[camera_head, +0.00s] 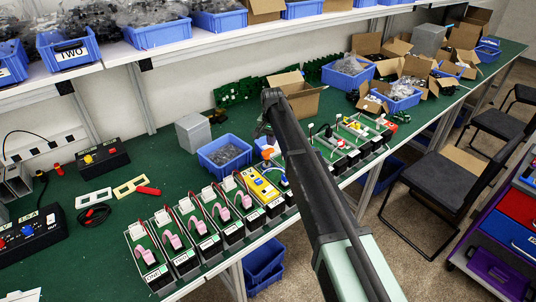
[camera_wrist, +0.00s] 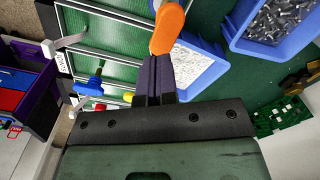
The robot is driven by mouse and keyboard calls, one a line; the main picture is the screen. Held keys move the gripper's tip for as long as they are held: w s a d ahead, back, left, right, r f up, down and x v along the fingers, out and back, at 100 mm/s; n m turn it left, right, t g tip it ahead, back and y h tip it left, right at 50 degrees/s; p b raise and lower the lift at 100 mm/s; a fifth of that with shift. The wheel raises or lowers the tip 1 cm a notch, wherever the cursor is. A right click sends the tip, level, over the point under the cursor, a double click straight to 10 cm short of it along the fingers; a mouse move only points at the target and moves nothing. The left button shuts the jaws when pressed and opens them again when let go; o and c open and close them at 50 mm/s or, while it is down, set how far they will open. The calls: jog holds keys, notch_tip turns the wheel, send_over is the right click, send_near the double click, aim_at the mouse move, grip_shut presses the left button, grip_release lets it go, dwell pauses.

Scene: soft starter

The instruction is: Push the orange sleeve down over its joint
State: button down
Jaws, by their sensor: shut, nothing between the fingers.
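The orange sleeve (camera_wrist: 168,30) stands out near the top middle of the wrist view. It also shows as a small orange patch in the head view (camera_head: 268,151), just left of my arm. My gripper (camera_wrist: 163,60) has its dark purple fingers together and empty. Their tips are right at the lower end of the sleeve in the wrist view; I cannot tell whether they touch it. The joint under the sleeve cannot be made out. In the head view my arm hides much of this spot.
A blue bin of small metal parts (camera_head: 224,153) stands left of the sleeve. A row of units with pink parts (camera_head: 206,229) lines the bench's front edge, and more units (camera_head: 352,142) stand right of my arm. An open cardboard box (camera_head: 298,95) is behind my arm.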

aim_at(272, 149)
jog(key=shift+f+b, duration=1.3)
notch_tip(272, 149, up, 9)
jog(key=p, duration=0.9)
dwell(0.3)
jog(key=s+d+f+n+b, duration=0.1)
jog(key=s+d+f+b, duration=0.2)
jog(key=s+d, duration=0.5)
jog(key=s+d+f+n+b, duration=0.1)
jog(key=s+d+f+b, duration=0.3)
jog(key=s, duration=1.2)
jog(key=s+d+f+n+b, duration=0.1)
jog(key=s+d+f+b, duration=0.2)
jog(key=s+d, duration=0.9)
jog(key=shift+s+f+b, duration=0.4)
jog(key=shift+s, duration=0.05)
